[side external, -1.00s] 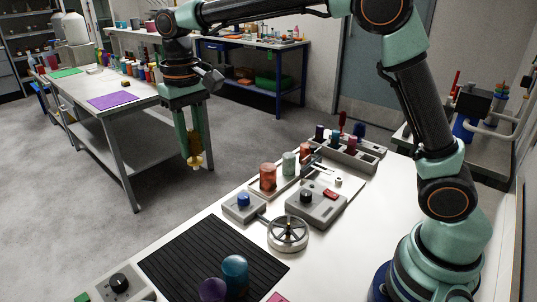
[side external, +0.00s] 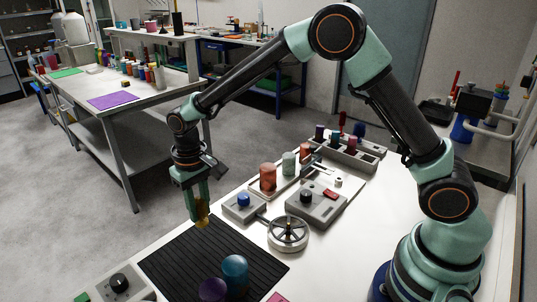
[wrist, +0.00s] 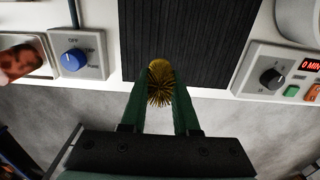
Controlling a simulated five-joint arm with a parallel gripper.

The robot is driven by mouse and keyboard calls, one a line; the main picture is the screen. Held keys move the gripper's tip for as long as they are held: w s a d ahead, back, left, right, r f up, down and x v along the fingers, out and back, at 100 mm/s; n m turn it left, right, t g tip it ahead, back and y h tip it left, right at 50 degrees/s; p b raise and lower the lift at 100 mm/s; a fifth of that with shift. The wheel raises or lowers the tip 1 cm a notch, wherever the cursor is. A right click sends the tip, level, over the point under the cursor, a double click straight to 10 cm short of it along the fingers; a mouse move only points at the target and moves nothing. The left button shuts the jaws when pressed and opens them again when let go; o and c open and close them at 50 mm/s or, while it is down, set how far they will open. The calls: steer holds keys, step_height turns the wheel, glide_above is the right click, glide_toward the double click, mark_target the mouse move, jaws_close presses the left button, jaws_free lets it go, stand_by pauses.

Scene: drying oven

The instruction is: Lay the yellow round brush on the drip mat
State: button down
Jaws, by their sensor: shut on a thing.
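The yellow round brush (side external: 202,214) hangs between the fingers of my gripper (side external: 200,200), over the far edge of the drip mat in the side view. In the wrist view the brush (wrist: 160,84) shows its bristly end between the two green fingertips (wrist: 160,102), which are shut on it. The drip mat (side external: 185,258) is a black ribbed mat on the white bench. In the wrist view the mat (wrist: 190,35) lies beyond the brush. I cannot tell how high the brush is above the mat.
A purple cup (side external: 213,290) and a teal cup (side external: 235,272) stand on or at the mat's near part. A handwheel (side external: 288,232) and a blue-knob box (side external: 243,204) sit right of the mat. A control box (side external: 118,284) is at its left. The mat's middle is clear.

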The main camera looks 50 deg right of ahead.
mark_target(202, 218)
steer(key=shift+f, duration=1.95)
steer(key=shift+f, duration=0.1)
steer(key=c, duration=0.7)
jaws_free()
steer(key=shift+o, duration=0.2)
